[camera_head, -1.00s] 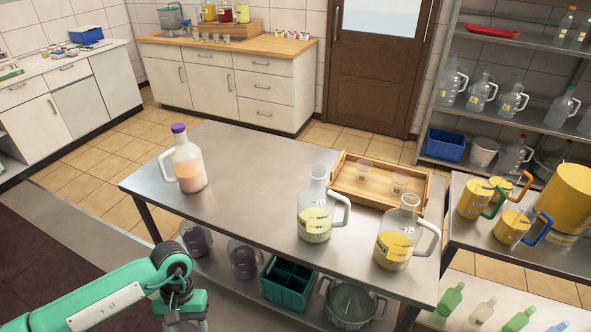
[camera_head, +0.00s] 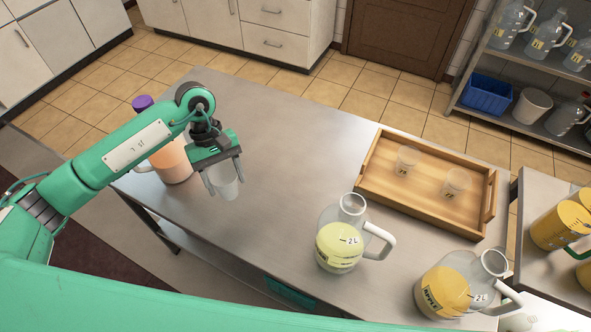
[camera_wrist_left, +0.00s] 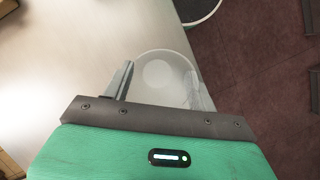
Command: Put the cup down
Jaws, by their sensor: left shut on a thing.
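A small clear cup (camera_head: 224,180) is held between the fingers of my left gripper (camera_head: 223,178), over the left part of the steel table (camera_head: 280,130). In the left wrist view the cup (camera_wrist_left: 160,72) sits between the two fingers, its round base showing. I cannot tell whether its bottom touches the table. My right gripper is not in view.
A jug with a purple cap (camera_head: 172,165) stands left, partly behind my left arm. A pale yellow jug (camera_head: 338,245) and an orange-yellow jug (camera_head: 443,292) stand right. A wooden tray (camera_head: 380,190) holds two clear cups (camera_head: 405,160). The table's middle is clear.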

